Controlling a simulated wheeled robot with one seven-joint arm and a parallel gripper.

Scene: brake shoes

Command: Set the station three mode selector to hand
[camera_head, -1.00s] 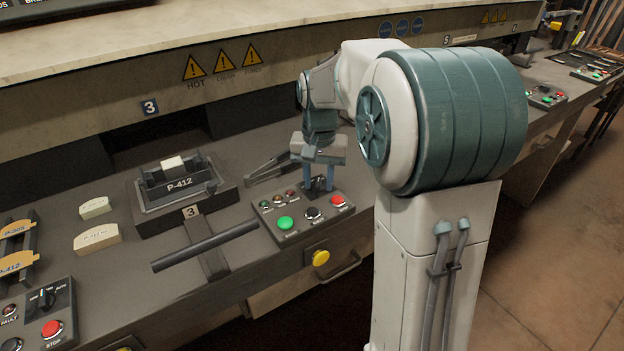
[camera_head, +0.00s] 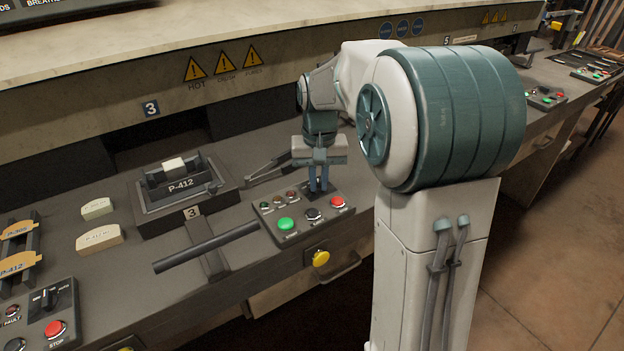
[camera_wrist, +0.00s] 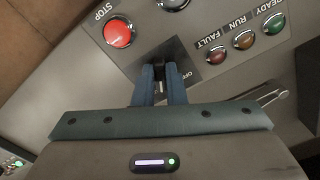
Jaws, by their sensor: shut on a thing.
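The station three control panel (camera_head: 284,232) is a grey box on the bench, right of the plate marked 3. It carries a green button, a black button, a red stop button (camera_head: 337,202) and small lamps. My gripper (camera_head: 318,186) points down at the panel's back right. In the wrist view, my gripper (camera_wrist: 161,84) has its two blue fingers shut on the black mode selector knob (camera_wrist: 161,87), beside the fault lamp and the red stop button. The fingers hide much of the knob and its legend, so its setting cannot be read.
Left of the panel are a fixture (camera_head: 180,185) marked P-412 and a dark bar handle (camera_head: 205,247) reaching towards the panel. A yellow button (camera_head: 320,258) is on the bench front. Another panel (camera_head: 38,318) stands at the lower left.

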